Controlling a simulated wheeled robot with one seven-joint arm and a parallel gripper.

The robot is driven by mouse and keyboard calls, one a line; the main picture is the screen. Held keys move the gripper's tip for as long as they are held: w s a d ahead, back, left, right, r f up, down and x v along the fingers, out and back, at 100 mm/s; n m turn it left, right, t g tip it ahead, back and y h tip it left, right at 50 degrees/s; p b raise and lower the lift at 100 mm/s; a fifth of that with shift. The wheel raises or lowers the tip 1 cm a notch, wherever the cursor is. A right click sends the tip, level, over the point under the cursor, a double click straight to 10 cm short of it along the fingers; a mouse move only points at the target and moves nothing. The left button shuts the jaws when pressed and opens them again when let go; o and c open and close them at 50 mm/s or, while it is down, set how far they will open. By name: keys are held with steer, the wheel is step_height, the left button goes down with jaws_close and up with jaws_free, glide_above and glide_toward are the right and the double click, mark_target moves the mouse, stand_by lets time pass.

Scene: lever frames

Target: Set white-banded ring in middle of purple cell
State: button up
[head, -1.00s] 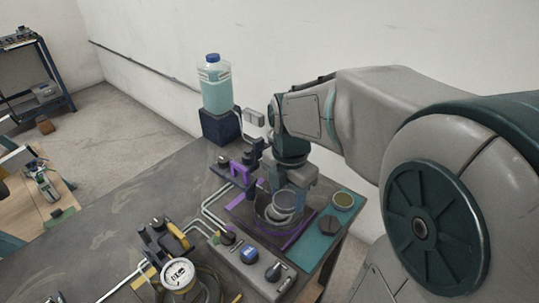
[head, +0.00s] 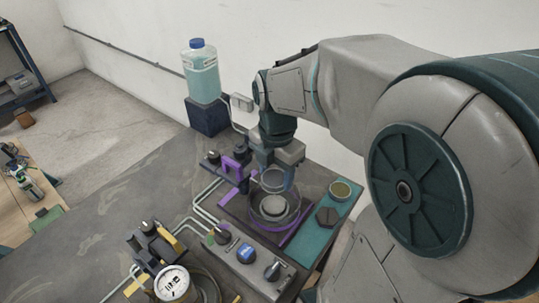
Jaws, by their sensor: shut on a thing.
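The ring (head: 272,181), a pale translucent band, is between the fingers of my gripper (head: 272,182). The gripper points down and is shut on it. The ring looks tilted slightly and appears just above a round dark-walled dish (head: 257,218) with a pale disc inside. The dish stands in the purple cell (head: 291,236), a dark square area edged with purple strips. Whether the ring touches the dish is hard to tell from this angle. My fingers hide part of the cell's far side.
A purple bracket (head: 234,165) stands left of the cell. A teal strip (head: 311,244) to the right bears a yellowish cup (head: 340,190) and a dark hexagonal piece (head: 327,216). A control box with knobs (head: 246,254) lies in front. A liquid bottle (head: 202,75) stands behind left.

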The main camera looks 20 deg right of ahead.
mark_target(276, 203)
steer(key=shift+f, duration=0.15)
steer(key=shift+f+b, duration=3.15)
steer(key=shift+f, duration=0.7)
steer(key=shift+d+f, duration=0.1)
steer(key=shift+f, duration=0.1)
steer(key=o, duration=1.2)
steer(key=shift+c, duration=0.2)
step_height(276, 203, up, 14)
steer(key=shift+w+f+p, duration=0.1)
steer(key=shift+p, duration=0.5)
